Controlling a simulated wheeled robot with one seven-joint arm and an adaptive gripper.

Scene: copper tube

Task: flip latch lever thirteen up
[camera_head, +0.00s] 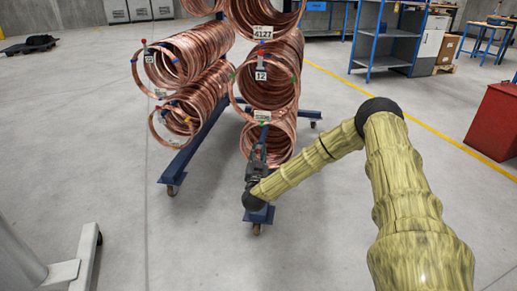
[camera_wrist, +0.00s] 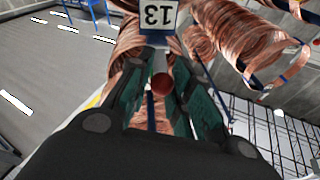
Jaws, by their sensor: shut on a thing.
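The number 13 plate (camera_wrist: 158,14) shows upside down at the top of the wrist view, in front of a copper coil. Just below it a round red knob (camera_wrist: 161,83), which looks like the end of latch lever thirteen, sits between the green finger pads of my gripper (camera_wrist: 160,92). My gripper is shut on this lever. In the head view my gripper (camera_head: 259,152) is at the front of the right coil column, just below a small white plate (camera_head: 262,115) too small to read.
Copper coils (camera_head: 268,95) hang close above and behind my gripper. A second coil column (camera_head: 195,60), with a red-knobbed lever (camera_head: 144,41), stands to the left. The blue wheeled rack base (camera_head: 200,140) runs below. Open floor lies in front; a red cabinet (camera_head: 497,120) is far right.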

